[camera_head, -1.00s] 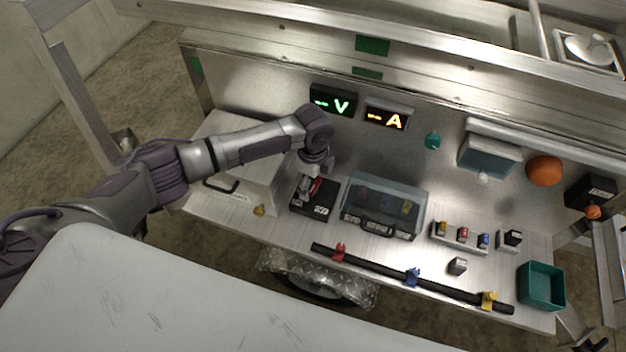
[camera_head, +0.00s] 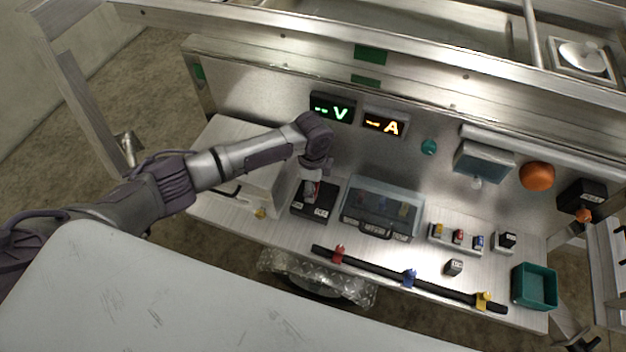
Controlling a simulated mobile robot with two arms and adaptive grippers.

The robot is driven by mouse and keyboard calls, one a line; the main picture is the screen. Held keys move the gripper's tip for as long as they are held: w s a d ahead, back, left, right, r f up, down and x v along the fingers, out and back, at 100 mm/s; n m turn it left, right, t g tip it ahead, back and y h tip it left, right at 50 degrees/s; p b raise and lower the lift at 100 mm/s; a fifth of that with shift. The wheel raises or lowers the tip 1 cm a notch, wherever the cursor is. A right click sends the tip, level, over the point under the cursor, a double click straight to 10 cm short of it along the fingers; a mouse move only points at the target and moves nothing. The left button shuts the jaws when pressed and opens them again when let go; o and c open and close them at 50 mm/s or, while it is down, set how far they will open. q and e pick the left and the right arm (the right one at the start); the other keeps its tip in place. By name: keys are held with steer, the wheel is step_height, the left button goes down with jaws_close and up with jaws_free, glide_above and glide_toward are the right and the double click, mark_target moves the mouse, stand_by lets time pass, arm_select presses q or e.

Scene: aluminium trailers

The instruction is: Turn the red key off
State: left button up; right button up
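A black box (camera_head: 322,204) with white lettering sits on the metal bench, left of a clear-lidded case. A small patch of red, apparently the red key (camera_head: 311,187), shows on its upper left part, mostly hidden by my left gripper. My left gripper (camera_head: 311,193) points down from above, right at the box. Its fingers are small and partly hidden by the wrist, so I cannot tell whether they are open or shut on the key. The key's angle is not clear. My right gripper is not in view.
The clear-lidded case (camera_head: 381,208) stands right beside the box. A black bar (camera_head: 375,273) with red, blue and yellow clips lies along the bench front. A row of small coloured switches (camera_head: 457,238) and a green bin (camera_head: 534,287) are at right. Lit displays (camera_head: 332,108) hang behind.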

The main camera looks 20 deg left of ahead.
arm_select(q)
steer(key=n+p, duration=0.1)
steer(key=n, duration=0.1)
steer(key=n+p, duration=0.2)
steer(key=shift+s+r+n, duration=0.1)
steer(key=shift+r+n, duration=0.1)
steer(key=shift+n, duration=0.1)
steer(key=shift+f+n+p, duration=0.1)
steer(key=shift+n+p, duration=1.1)
steer(key=shift+n, duration=0.3)
steer(key=o, duration=1.1)
steer(key=shift+o, duration=0.2)
steer(key=shift+s, duration=0.1)
step_height(320, 180, up, 12)
